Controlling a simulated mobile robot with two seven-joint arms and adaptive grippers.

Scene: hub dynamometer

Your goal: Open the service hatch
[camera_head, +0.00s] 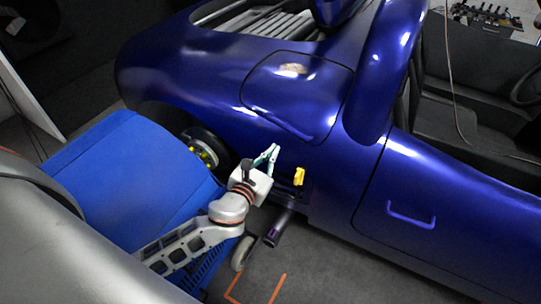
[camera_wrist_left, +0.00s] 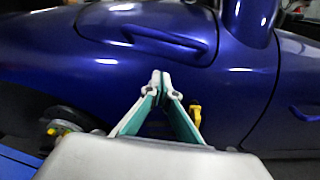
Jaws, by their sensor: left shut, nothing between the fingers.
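The service hatch (camera_head: 300,90) is a blue panel with a dark seam, set in the side of the blue car body; it looks closed and flush. A blue bar handle (camera_head: 288,127) runs along its lower edge. In the left wrist view, the hatch (camera_wrist_left: 150,18) fills the upper middle, with its handle (camera_wrist_left: 166,40) above the fingertips. My left gripper (camera_head: 273,150) is just below the hatch handle in the head view, apart from it as far as I can tell. Its green-lined fingers (camera_wrist_left: 160,76) meet at the tips, with nothing between them. My right gripper is not in view.
A yellow part (camera_head: 299,176) sticks out of the car's side just right of my left gripper. The wheel hub (camera_head: 203,148) is to the left, beside a large blue unit (camera_head: 130,170). The door with its handle (camera_head: 411,214) is to the right.

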